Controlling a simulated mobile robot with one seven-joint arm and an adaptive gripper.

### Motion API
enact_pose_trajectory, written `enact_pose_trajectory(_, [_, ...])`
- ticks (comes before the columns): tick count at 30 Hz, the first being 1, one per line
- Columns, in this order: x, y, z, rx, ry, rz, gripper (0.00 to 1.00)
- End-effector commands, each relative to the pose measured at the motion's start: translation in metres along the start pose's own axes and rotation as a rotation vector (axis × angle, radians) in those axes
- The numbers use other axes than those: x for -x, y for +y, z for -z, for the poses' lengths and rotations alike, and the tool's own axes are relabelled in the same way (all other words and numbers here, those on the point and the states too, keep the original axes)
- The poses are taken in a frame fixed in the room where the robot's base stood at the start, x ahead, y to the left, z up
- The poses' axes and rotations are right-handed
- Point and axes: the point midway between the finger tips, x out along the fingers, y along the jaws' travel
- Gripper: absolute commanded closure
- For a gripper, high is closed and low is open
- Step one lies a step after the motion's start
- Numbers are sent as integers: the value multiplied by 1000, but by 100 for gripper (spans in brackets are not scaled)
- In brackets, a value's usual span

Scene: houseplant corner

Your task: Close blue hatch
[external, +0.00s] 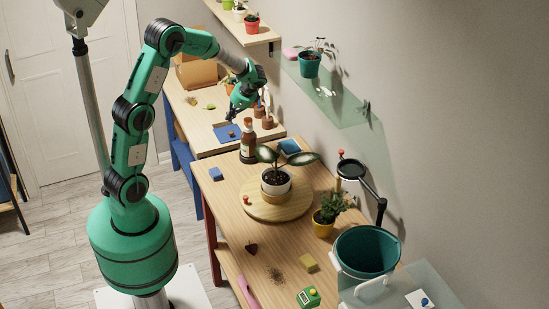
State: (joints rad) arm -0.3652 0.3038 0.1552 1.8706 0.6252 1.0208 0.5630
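A flat blue square (227,133) lies on the far table, with a small brown thing on it. It may be the blue hatch, but at this size I cannot tell whether it is a hatch or whether it is open. My gripper (231,116) points down just above and behind this square, apparently apart from it. Its fingers are too small to show whether they are open or shut. A blue box-like thing (290,147) stands against the wall behind the big plant, partly hidden by leaves.
A brown bottle (248,142) stands close in front of the square. Brown pots (267,122) stand to its right.

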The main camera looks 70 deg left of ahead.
Motion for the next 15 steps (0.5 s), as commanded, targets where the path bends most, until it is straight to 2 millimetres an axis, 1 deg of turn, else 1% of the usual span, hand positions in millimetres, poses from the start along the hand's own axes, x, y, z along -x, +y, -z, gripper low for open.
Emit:
enact_pose_trajectory(1, [-10,-6,2,-17,-15,-6,100])
enact_pose_trajectory(5, [-29,-22,12,-73,-44,-4,100])
enact_pose_trajectory(11, [-50,-50,45,-191,-75,21,100])
enact_pose_trajectory(15, [-69,-69,74,-285,-99,40,100])
